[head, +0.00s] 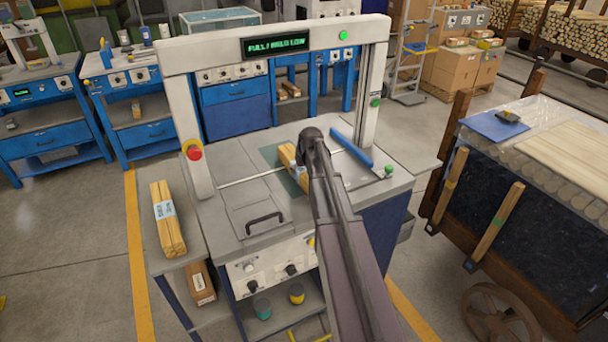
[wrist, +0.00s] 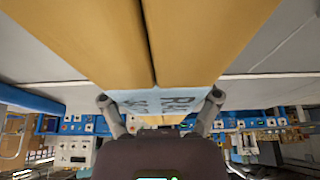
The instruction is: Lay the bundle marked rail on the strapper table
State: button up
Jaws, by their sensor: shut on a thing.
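The held bundle (head: 286,155) is of yellowish wooden sticks with a pale blue label. It is at the strapper table (head: 235,180), over a green patch under the white arch. In the wrist view the bundle (wrist: 185,45) fills the upper middle, and its label shows letters like "RA"; the rest is hard to read. My gripper (head: 303,163) is shut on the bundle at the label, with one finger on each side in the wrist view (wrist: 161,98). My arm hides part of the bundle. I cannot tell whether its underside touches the table.
A second labelled bundle (head: 168,220) lies on the side shelf at left. A blue bar (head: 351,148) lies right of the held bundle. The arch's uprights (head: 190,130) flank the table. A cart (head: 510,190) with wood stands at right.

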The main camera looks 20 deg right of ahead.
jog(key=shift+f, duration=0.35)
jog(key=o, duration=1.1)
jog(key=shift+o, duration=0.2)
jog(key=shift+r, duration=0.2)
jog(key=p+v, duration=1.1)
jog(key=v, duration=0.1)
dwell(0.4)
jog(key=shift+s+a, duration=0.1)
jog(key=shift+a, duration=0.05)
